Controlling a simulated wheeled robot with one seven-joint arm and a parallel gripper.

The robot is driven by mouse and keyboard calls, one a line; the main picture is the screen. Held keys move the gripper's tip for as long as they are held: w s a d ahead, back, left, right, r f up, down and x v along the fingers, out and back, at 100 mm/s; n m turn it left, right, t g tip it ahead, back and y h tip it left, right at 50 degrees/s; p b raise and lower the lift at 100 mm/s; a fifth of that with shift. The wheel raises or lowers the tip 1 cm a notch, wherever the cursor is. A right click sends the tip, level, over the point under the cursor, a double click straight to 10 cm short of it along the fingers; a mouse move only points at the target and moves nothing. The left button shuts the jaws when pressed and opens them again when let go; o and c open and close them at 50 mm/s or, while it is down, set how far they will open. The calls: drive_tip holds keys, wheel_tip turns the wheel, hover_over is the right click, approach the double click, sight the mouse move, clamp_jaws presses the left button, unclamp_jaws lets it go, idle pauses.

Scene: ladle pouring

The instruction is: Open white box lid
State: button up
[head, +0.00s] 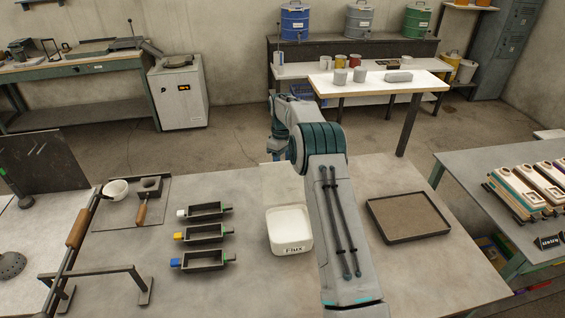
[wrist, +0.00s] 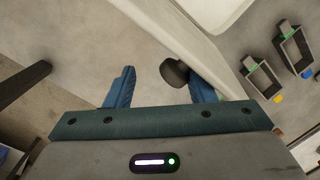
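The white box (head: 290,246), labelled "Flux", stands on the table left of my arm in the head view. Its lid (head: 283,184) is raised and stands up at the box's far side, so the box top is open. In the wrist view the pale lid (wrist: 160,22) crosses the picture diagonally. The lid's dark knob (wrist: 175,73) is close beside my right finger, on its inner side; I cannot tell whether they touch. My gripper (wrist: 161,88) is open, with its blue fingers wide apart and nothing held. In the head view its fingers are hidden behind the lid.
Three small dark moulds (head: 205,234) with coloured ends stand left of the box. A shallow dark tray (head: 408,217) lies to the right. A wooden-handled tool (head: 141,212) and a white bowl (head: 116,190) are farther left. The table in front of the box is clear.

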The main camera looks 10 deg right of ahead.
drive_tip(key=shift+f, duration=0.4)
drive_tip(key=shift+a+r, duration=0.15)
wheel_tip(320, 180, up, 14)
drive_tip(key=w+p, duration=0.1)
drive_tip(key=w, duration=0.1)
drive_tip(key=shift+f+p, duration=0.2)
drive_tip(key=shift+p, duration=0.2)
drive_tip(key=shift+s, duration=0.1)
